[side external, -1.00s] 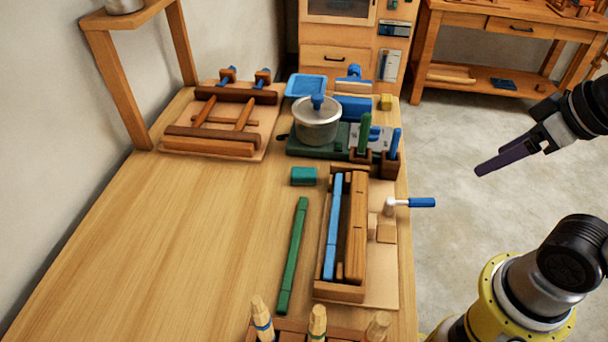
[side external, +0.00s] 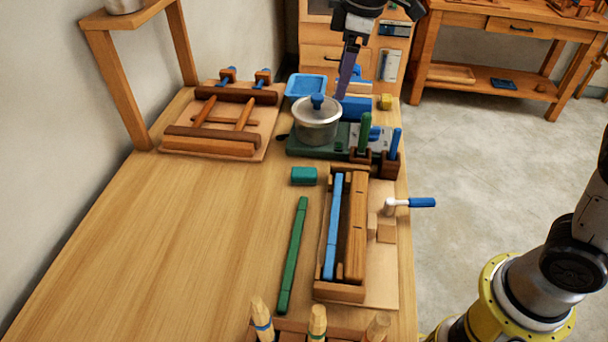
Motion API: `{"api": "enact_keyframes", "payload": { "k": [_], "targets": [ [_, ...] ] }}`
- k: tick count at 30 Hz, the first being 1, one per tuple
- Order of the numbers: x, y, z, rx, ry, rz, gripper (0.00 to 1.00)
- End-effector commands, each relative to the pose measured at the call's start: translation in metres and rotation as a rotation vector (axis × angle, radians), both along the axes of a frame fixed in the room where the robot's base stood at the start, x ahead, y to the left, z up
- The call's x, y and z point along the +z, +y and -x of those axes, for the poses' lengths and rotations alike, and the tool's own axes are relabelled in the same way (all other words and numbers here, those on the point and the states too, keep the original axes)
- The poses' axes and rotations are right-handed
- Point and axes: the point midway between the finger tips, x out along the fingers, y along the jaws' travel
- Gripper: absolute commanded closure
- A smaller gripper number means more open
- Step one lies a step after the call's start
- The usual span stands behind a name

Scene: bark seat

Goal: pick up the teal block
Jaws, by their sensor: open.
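The teal block (side external: 304,176) lies on the wooden table, left of the top end of the wooden vise and in front of the green board with the pot. Nothing covers it. My gripper (side external: 344,92) hangs with its dark purple fingers pointing down, over the far end of the table behind the pot. It is apart from the teal block, farther back and to its right. The fingers overlap in this view, so the gap between them is hidden, and nothing shows held in them.
A lidded pot (side external: 317,128) with a blue knob stands between my gripper and the block. The wooden vise (side external: 355,230) with a blue-handled crank (side external: 422,202) is at the right. A long green bar (side external: 293,255) lies in front of the block. The table's left half (side external: 170,240) is clear.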

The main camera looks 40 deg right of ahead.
Motion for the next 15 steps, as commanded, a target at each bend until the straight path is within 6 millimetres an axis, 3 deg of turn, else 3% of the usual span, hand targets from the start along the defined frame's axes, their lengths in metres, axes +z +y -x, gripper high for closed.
{"api": "enact_keyframes", "payload": {
  "k": [3, 6, 9, 15],
  "targets": [
    [-0.043, 0.024, -0.029, 0.046, 0.071, 0.017, 0.20],
    [-0.072, 0.038, -0.041, 0.067, 0.115, 0.028, 0.20],
    [-0.096, 0.046, -0.041, 0.082, 0.159, 0.038, 0.20],
    [-0.120, 0.053, -0.039, 0.095, 0.186, 0.046, 0.20]
  ]
}}
